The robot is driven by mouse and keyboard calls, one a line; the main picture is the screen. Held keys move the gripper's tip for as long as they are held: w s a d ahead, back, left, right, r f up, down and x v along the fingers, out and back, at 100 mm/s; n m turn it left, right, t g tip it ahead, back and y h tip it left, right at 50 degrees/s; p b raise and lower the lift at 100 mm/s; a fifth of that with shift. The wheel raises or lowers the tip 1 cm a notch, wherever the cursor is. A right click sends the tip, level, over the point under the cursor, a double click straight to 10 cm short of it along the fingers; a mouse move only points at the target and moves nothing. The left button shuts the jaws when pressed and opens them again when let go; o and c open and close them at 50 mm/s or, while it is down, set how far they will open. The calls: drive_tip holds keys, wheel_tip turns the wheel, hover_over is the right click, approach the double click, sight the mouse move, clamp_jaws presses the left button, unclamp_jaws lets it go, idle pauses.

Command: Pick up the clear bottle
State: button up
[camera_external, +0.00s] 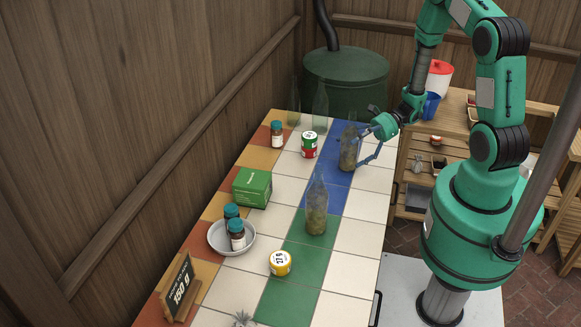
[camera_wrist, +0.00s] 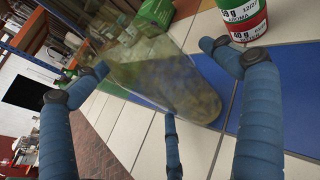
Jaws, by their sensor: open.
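Several see-through bottles stand upright on the tiled table. One bottle with brownish-green contents (camera_external: 347,154) stands on the blue tiles beside my gripper (camera_external: 366,143). In the wrist view this bottle (camera_wrist: 175,82) appears tilted and lies between my spread blue fingers (camera_wrist: 155,60). My gripper is open; whether a finger touches the glass I cannot tell. A similar bottle (camera_external: 317,212) stands nearer the front on the green tiles. Two emptier-looking clear bottles (camera_external: 320,108) (camera_external: 294,105) stand at the far end. Which one the task names I cannot tell.
A red-green-white tin (camera_external: 309,145) stands left of the bottle by my gripper. A green box (camera_external: 252,188), a bowl (camera_external: 218,243) with brown jars, a yellow tin (camera_external: 280,263) and a price sign (camera_external: 180,290) are further front. White tiles along the right edge are mostly clear.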

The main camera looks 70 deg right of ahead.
drive_tip(key=c, duration=1.6)
drive_tip(key=shift+r, duration=0.1)
drive_tip(key=shift+c, duration=0.3)
drive_tip(key=s+a+r+p, duration=0.1)
drive_tip(key=s+a+r, duration=0.1)
drive_tip(key=s, duration=0.5)
drive_tip(key=s+a+r+p, duration=0.2)
drive_tip(key=s+a, duration=0.3)
drive_tip(key=s, duration=0.2)
drive_tip(key=shift+s+r, duration=0.2)
drive_tip(key=shift+r, duration=0.2)
